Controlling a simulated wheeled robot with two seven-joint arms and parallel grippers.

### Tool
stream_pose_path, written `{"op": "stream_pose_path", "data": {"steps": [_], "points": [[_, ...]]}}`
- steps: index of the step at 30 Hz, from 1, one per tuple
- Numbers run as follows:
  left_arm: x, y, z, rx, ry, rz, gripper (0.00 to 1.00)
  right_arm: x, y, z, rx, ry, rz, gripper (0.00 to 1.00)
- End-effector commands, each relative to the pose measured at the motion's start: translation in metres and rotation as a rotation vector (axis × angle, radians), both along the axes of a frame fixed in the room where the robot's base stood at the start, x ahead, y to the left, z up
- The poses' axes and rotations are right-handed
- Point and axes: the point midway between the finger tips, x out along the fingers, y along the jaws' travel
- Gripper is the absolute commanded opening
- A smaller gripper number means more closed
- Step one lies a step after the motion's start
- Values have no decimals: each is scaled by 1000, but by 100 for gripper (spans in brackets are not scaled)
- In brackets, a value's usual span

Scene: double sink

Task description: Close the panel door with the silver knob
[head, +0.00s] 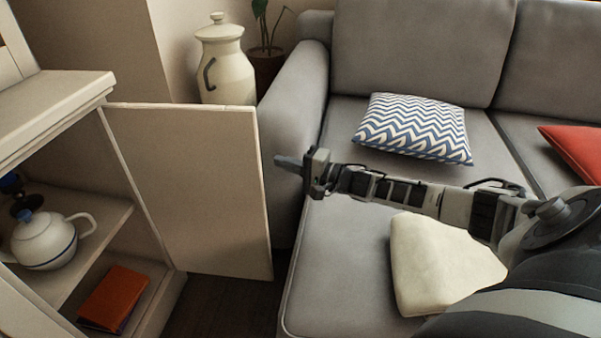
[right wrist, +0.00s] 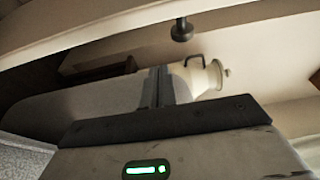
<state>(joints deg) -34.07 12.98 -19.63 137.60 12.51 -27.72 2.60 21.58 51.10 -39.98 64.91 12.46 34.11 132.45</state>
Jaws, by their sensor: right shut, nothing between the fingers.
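The cream panel door (head: 190,185) of the cabinet at the left stands open in the head view, its inner face towards me. Its knob is hidden there. In the right wrist view a dark grey round knob (right wrist: 182,31) sticks out from a pale panel (right wrist: 110,38) at the top. My right gripper (head: 284,161) is shut and empty, just right of the door's free edge in the head view. It also shows shut in the right wrist view (right wrist: 158,86), below the knob and apart from it. My left gripper is out of view.
The cabinet (head: 55,105) holds a white teapot (head: 45,238) and a red book (head: 116,297). A grey sofa (head: 335,255) with cushions stands close to the door's right. A cream jar (head: 226,70) and a potted plant (head: 266,62) stand behind the door.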

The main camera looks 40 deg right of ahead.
Motion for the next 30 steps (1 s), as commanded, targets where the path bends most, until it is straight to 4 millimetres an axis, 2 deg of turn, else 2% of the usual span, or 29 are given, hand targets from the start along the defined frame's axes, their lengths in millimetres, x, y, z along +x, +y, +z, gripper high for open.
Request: {"op": "stream_pose_path", "data": {"steps": [5,7,18,30], "points": [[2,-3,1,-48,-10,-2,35,23,12,-1,0,-3,0,0],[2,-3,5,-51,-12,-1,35,18,17,-1,2,3,2,0],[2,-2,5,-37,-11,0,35,-5,38,0,1,3,1,0],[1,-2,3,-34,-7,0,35,-7,40,0,0,0,-1,0]]}}
